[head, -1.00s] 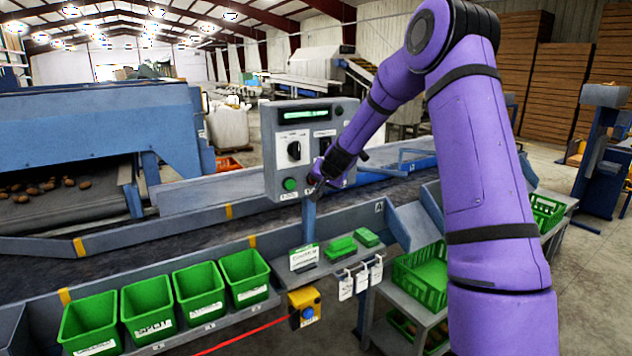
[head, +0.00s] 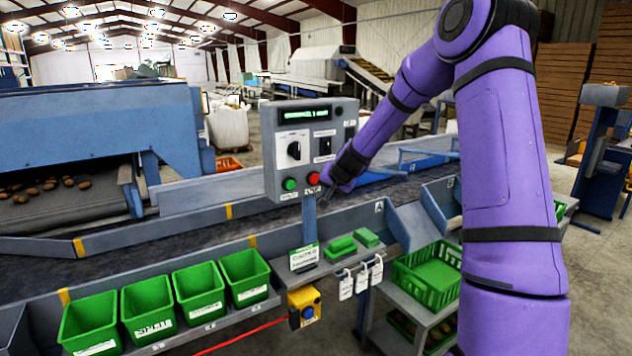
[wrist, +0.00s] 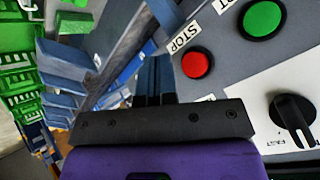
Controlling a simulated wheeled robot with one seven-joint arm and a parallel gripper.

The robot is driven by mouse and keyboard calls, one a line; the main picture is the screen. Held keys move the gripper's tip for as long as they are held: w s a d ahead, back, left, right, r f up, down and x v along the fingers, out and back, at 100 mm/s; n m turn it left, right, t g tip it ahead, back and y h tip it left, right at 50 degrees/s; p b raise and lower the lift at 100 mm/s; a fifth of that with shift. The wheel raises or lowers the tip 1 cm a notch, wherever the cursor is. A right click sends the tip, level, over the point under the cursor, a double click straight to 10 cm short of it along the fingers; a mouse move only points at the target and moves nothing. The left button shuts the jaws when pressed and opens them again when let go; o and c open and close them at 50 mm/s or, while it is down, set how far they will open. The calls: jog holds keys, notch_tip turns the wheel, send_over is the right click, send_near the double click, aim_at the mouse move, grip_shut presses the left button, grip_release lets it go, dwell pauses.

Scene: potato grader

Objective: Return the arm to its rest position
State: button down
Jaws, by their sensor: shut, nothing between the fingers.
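My purple arm reaches in from the right in the head view. My gripper (head: 325,203) is just in front of the lower right of the grey control panel (head: 288,158), close to the red stop button (head: 313,179). In the wrist view my gripper's fingers (wrist: 154,75) are together, with nothing between them. The red stop button (wrist: 196,64) is beside the fingers, apart from them. The green button (wrist: 263,19) and a black knob (wrist: 292,117) are further right.
Green bins (head: 150,308) stand in a row at the front left. A yellow box with a blue button (head: 305,307) hangs below the panel. Green crates (head: 428,277) sit on a rack beside my arm. The conveyor belt (head: 150,228) runs behind the bins.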

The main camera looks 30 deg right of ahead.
jog(key=shift+s, duration=0.45)
jog(key=s+a+r+n+g+y, duration=0.15)
jog(key=s+a+r+n, duration=0.45)
jog(key=s+a+r, duration=0.95)
jog(key=s+a+r+n+g, duration=0.1)
jog(key=s+a+n+g, duration=0.1)
jog(key=s, duration=2.5)
jog(key=shift+s+a+r+h, duration=0.15)
jog(key=shift+a+r+h, duration=0.05)
jog(key=shift+r+h, duration=0.2)
jog(key=shift+a, duration=0.1)
